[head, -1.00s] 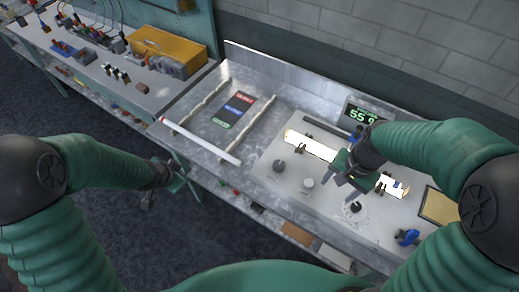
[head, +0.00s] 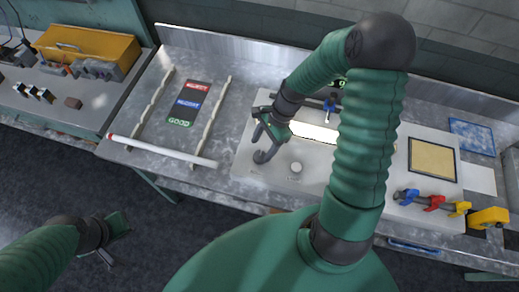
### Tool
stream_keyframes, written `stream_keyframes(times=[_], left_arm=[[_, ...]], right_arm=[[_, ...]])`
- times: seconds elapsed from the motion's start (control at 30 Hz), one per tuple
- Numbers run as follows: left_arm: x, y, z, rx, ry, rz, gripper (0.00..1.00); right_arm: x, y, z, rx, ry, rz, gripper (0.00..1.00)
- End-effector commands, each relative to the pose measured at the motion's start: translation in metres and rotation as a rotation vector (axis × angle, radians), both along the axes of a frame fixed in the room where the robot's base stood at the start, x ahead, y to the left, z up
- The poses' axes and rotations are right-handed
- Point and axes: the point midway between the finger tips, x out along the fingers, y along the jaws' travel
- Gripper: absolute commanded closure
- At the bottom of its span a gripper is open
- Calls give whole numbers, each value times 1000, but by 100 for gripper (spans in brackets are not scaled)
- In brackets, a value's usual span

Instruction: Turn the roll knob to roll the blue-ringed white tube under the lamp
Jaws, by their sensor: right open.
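A glowing white tube (head: 313,132) lies on the pale panel (head: 245,172). My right arm covers its right part, and no blue ring can be made out on it. My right gripper (head: 261,142) is open and points down over the panel's left part, just left of the tube. A dark knob (head: 262,157) sits at its fingertips; whether they touch it cannot be told. A white knob (head: 295,168) stands to the right of it. My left gripper (head: 108,242) hangs low at left, off the table and over the floor; its jaws are unclear.
A red-tipped white tube (head: 165,151) lies across two rails at the table's front left, by the reject, recovery-like and good labels (head: 188,103). A framed tan pad (head: 432,160) and coloured clamps (head: 432,201) lie at right. A yellow toolbox (head: 88,48) stands at far left.

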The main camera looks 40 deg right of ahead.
Motion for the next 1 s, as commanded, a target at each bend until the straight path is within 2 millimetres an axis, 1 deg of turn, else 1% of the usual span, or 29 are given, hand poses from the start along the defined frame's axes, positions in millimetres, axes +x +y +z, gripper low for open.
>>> stream_keyframes(times=[0.03,0.1,0.2,0.3,0.47,0.5,0.9,0.97,1.0], left_arm=[[0,0,2,0,0,0,100],[0,0,3,0,0,0,100],[0,0,3,0,0,-1,100],[0,0,3,0,-1,-1,100],[0,0,3,0,-1,-1,100],[0,0,3,0,-1,-1,100],[0,0,3,0,-1,-1,100],[0,0,3,0,-1,-1,100],[0,0,3,0,-1,-1,100]], right_arm=[[-2,4,-9,3,2,2,38],[-2,7,-18,3,0,2,38],[-2,9,-27,3,-2,1,38],[-2,10,-31,3,-2,1,38],[0,10,-32,2,-1,1,38],[0,10,-32,2,-1,1,39],[1,11,-30,0,-4,2,92],[1,11,-30,1,-3,2,99],[1,12,-30,2,-3,2,99]])
